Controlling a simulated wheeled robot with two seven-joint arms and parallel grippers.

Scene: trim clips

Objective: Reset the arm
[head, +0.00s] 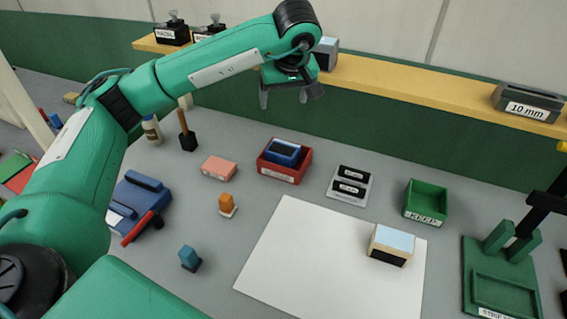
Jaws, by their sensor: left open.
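My left arm is green and comes in from the left, arching over the table in the head view. My left gripper (284,95) hangs at its end, pointing down in front of the green back panel. Its two grey fingers are apart with nothing between them. It is well above the table, behind the red bin (284,173). My right gripper is not in view.
A yellow shelf (400,82) runs along the back. A white sheet (300,240) carries a blue-topped block (392,244). A green bin (426,203), a green fixture (500,280), a pink block (217,167) and a blue device (140,200) stand around it.

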